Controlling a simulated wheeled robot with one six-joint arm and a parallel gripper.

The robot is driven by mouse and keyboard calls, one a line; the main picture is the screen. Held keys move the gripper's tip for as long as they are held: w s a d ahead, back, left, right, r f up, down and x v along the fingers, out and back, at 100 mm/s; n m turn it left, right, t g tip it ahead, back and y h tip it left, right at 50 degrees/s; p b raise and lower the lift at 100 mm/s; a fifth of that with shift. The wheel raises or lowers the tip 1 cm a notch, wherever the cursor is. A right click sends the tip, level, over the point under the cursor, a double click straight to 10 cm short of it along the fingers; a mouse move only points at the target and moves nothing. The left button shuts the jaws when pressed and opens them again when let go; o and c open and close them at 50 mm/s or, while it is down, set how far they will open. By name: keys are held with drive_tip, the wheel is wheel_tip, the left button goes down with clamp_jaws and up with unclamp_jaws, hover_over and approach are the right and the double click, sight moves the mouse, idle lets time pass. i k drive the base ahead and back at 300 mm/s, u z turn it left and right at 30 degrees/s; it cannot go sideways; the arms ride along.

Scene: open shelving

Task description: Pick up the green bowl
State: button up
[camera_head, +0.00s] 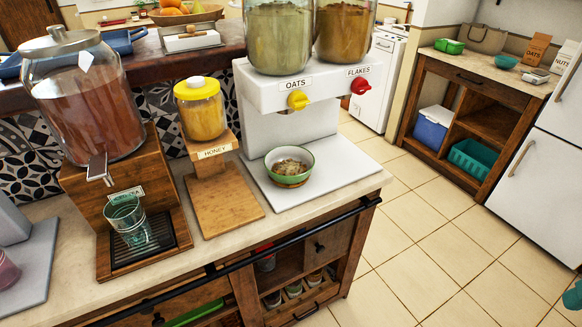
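A green bowl (310,166) with a pale inside stands upright on the white base of the cereal dispenser (262,130), below the oats spout with the yellow knob. It holds brownish flakes or oats. Its rim is open to view, and nothing touches it from above. My gripper cannot be made out in this view. A smaller teal-green bowl (505,62) sits on the far wooden counter at the upper right.
A honey jar on a wooden stand (208,150) and a tea dispenser with a glass (128,220) stand left of the bowl. A dark rail (290,242) runs along the counter front. A cut-off teal object (573,297) shows at the right edge.

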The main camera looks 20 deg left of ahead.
sight(287, 166)
drive_tip(key=z, duration=0.65)
drive_tip(key=k, duration=1.15)
drive_tip(key=u, duration=1.6)
drive_tip(key=i, duration=1)
drive_tip(key=u, duration=0.05)
